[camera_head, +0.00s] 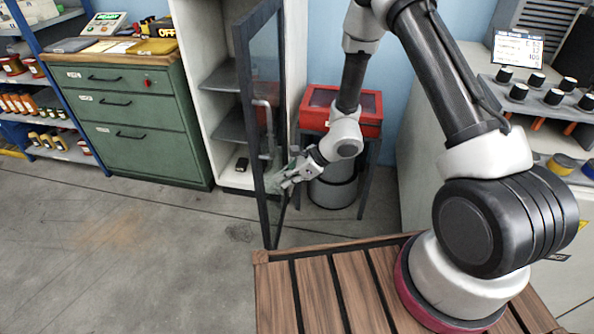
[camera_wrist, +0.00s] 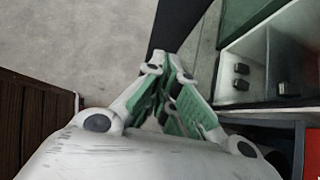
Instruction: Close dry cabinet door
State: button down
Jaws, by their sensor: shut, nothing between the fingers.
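The dry cabinet (camera_head: 212,45) is white with grey shelves and stands against the wall, left of centre in the head view. Its dark-framed glass door (camera_head: 246,100) is swung wide open toward me. A handle (camera_head: 268,125) shows on the door. My gripper (camera_head: 278,182) is shut and empty, at the lower part of the door, on its right side. I cannot tell whether it touches the door. In the wrist view, the green-padded fingers (camera_wrist: 172,75) come together close to the dark door frame (camera_wrist: 182,22), with the cabinet's inside (camera_wrist: 265,65) to the right.
A green drawer unit (camera_head: 135,125) stands left of the cabinet. A red box (camera_head: 368,110) on a stand and a grey bin (camera_head: 333,190) are behind my gripper on the right. The floor (camera_head: 120,240) left of the door is clear.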

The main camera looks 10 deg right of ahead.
aim_at(262, 184)
jog(key=shift+w+a+r, duration=0.1)
jog(key=shift+w+a, duration=0.2)
jog(key=shift+a, duration=0.6)
jog(key=shift+w+a+r, duration=0.1)
jog(key=shift+w+a, duration=0.15)
jog(key=shift+a, duration=0.65)
jog(key=shift+a, duration=0.1)
